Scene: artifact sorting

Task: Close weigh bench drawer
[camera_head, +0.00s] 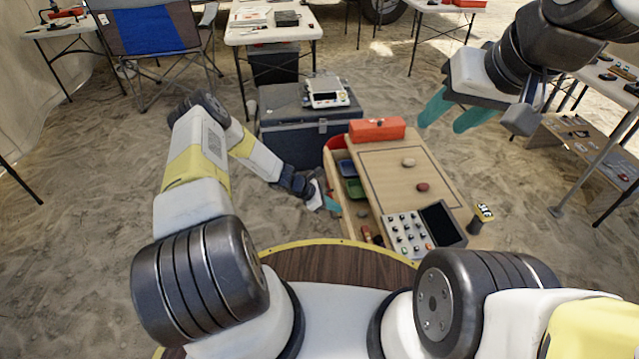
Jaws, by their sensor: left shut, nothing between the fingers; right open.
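The weigh bench (440,180) is a low wooden-topped bench in the middle right of the head view. Its drawer (346,215) sticks out on the bench's left side and stands partly open. A blue tray (346,168) and a green tray (355,188) show inside it, with small brown items near its front end. My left gripper (329,202) is shut and empty, low at the outer left face of the drawer. I cannot tell whether it touches the face. My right gripper (447,112) is open and empty, raised above and behind the bench's right side.
A dark case (290,135) bearing a scale (327,92) stands behind the drawer.

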